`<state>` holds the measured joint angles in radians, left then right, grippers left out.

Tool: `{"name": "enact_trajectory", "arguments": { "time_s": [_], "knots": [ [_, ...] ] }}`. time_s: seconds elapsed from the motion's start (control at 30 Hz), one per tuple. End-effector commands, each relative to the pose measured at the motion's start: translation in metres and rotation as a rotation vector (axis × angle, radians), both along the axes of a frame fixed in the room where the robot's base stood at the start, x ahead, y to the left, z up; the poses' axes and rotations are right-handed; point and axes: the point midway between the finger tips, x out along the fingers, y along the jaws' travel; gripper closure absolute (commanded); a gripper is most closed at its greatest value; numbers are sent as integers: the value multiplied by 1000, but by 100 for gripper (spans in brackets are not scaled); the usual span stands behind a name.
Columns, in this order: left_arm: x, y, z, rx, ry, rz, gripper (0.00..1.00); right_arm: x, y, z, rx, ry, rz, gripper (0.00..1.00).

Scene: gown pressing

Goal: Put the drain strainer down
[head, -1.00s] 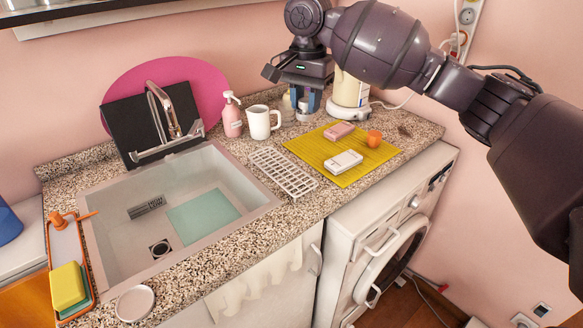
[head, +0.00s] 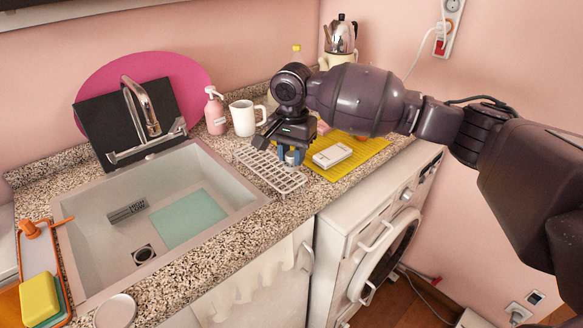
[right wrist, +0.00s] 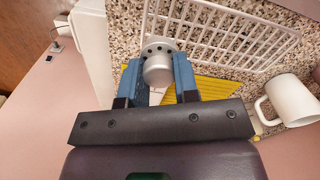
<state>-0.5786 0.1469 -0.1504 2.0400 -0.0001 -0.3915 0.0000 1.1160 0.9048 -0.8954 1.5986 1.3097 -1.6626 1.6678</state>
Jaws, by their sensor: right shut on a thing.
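The drain strainer (right wrist: 158,64) is a small grey cup with dark holes, seen between the blue fingers in the right wrist view. My right gripper (head: 291,157) is shut on it, above the counter between the white wire rack (head: 262,170) and the yellow mat (head: 372,152). In the head view the strainer is mostly hidden by the fingers and wrist. Whether it touches the surface below, I cannot tell. My left gripper is not in view.
The sink (head: 85,230) is at left with a teal mat inside. A white mug (head: 243,118) and pink soap bottle (head: 215,112) stand behind the rack. A white box (head: 332,154) lies on the yellow mat.

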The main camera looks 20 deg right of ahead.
Motion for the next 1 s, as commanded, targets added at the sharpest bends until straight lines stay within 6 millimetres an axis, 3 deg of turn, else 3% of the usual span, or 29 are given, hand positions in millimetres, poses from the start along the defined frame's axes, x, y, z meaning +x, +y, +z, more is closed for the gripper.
{"name": "enact_trajectory", "arguments": {
  "time_s": [0.03, 0.2, 0.6, 0.63, 0.77, 0.8, 1.0],
  "knots": [
    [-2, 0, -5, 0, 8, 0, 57, 0, 0, -13, 0, 6, 0, 100],
    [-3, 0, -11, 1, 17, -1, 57, 0, 0, -38, -1, 4, 0, 100],
    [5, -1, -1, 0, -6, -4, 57, 0, 0, -40, 0, 1, 0, 100],
    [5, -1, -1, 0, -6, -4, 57, 0, 0, -41, 1, 1, 1, 70],
    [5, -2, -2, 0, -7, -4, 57, 0, 0, -41, 0, 1, 1, 50],
    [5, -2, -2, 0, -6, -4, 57, 0, 0, -41, 0, 1, 1, 46],
    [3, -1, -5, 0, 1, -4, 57, 0, 0, -41, 0, 1, 1, 46]
  ]
}}
